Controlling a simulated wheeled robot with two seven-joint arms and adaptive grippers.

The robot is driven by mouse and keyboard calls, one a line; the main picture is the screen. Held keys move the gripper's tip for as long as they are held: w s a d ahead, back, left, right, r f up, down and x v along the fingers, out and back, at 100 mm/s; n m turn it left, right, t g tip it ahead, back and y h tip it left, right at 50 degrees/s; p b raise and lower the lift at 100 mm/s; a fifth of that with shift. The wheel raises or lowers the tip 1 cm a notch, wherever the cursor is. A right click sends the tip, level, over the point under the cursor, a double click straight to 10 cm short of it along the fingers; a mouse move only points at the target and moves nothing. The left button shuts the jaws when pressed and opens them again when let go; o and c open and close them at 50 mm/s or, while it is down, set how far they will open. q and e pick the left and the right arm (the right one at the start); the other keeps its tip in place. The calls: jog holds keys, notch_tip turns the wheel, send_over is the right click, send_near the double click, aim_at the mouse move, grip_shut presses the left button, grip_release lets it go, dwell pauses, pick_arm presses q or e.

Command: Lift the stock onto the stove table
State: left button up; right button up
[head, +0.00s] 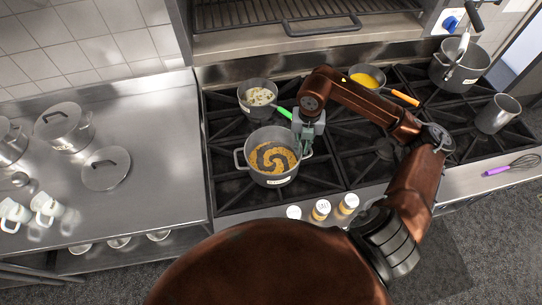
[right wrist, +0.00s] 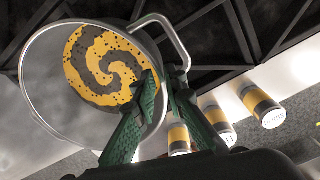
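A grey two-handled pot (head: 271,178) holds yellow-orange stock (head: 284,161) with a dark swirl. It stands upright on the black stove grates, at the front left of the stove. My right gripper (head: 306,150) is at the pot's right side, by its handle. In the right wrist view the green fingers (right wrist: 160,76) come close together at the pot's rim (right wrist: 152,48) and handle (right wrist: 166,28), one finger on the inner side and one outside. They look closed on it, though the contact is partly hidden. My left gripper is out of view.
A smaller pan (head: 258,97) with a green handle stands behind the pot. A yellow-filled pan (head: 367,77) and a tall pot (head: 460,68) are farther right. Several spice jars (head: 321,210) line the stove's front edge. The steel counter (head: 150,165) at left has bare room.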

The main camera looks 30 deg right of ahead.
jog(key=f, duration=0.4)
jog(key=f+p, duration=0.1)
jog(key=shift+s+a+f, duration=0.1)
jog(key=shift+a+f, duration=0.15)
jog(key=shift+f, duration=0.15)
notch_tip(320, 180, down, 2)
jog(key=shift+f, duration=0.25)
jog(key=shift+c, duration=0.3)
grip_shut()
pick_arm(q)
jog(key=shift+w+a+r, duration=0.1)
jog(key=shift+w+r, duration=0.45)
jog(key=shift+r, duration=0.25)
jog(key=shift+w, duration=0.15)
